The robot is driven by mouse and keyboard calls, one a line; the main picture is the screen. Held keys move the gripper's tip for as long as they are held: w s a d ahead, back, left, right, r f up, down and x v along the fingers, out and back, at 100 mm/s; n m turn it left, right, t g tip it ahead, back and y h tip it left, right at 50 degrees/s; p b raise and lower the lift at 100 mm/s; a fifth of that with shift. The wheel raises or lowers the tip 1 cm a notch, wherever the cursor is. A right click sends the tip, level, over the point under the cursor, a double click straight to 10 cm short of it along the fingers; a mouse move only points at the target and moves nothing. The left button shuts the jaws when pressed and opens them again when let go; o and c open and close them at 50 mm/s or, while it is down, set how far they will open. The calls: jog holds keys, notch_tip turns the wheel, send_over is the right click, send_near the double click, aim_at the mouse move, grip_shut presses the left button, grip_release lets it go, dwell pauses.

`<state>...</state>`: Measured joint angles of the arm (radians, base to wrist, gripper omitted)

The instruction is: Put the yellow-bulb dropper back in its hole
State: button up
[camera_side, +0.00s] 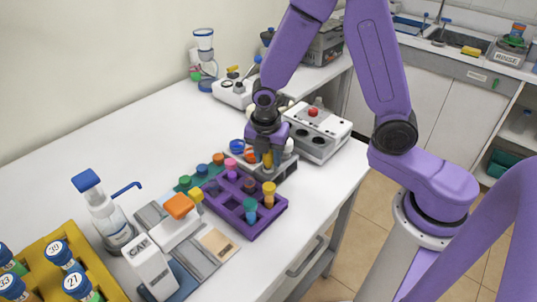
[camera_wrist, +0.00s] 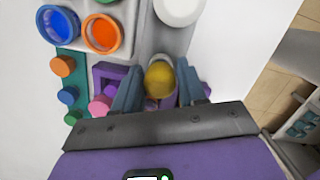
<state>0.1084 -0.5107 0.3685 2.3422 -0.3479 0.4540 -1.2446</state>
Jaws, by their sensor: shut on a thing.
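My gripper (camera_side: 266,150) points down at the back end of the purple rack (camera_side: 236,233). It is shut on the yellow-bulb dropper (camera_side: 267,159). In the wrist view the yellow bulb (camera_wrist: 159,80) sits between the two blue-grey fingers of my gripper (camera_wrist: 158,88), and the purple rack (camera_wrist: 103,73) shows below and around them. The dropper's tip is hidden, so I cannot tell whether it is in a hole. Other droppers stand in the rack: a pink-bulb one (camera_side: 231,167), a teal one (camera_side: 250,206) and an amber-yellow one (camera_side: 269,190) at the front right.
Behind the rack is a pale block with blue (camera_wrist: 58,25) and orange (camera_wrist: 102,33) cups. A white device with a red knob (camera_side: 313,114) stands at back right. A green rack with coloured caps (camera_side: 203,171) lies left of the purple rack. The table's right edge is close.

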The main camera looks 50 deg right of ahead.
dwell(0.4)
jog(key=o, duration=0.8)
jog(key=shift+c, duration=0.2)
jog(key=shift+r, duration=0.15)
notch_tip(320, 180, up, 17)
jog(key=s+a, duration=0.1)
jog(key=a, duration=0.2)
jog(key=s+d+f+m+y, duration=0.1)
jog(key=s+m, duration=0.4)
jog(key=s, duration=0.5)
jog(key=s+d+f+m+y, duration=0.1)
jog(key=s+d+f+m, duration=0.2)
jog(key=s, duration=0.8)
jog(key=shift+s+f+m+g, duration=0.3)
jog(key=shift+f+m, duration=0.4)
jog(key=shift+m, duration=0.2)
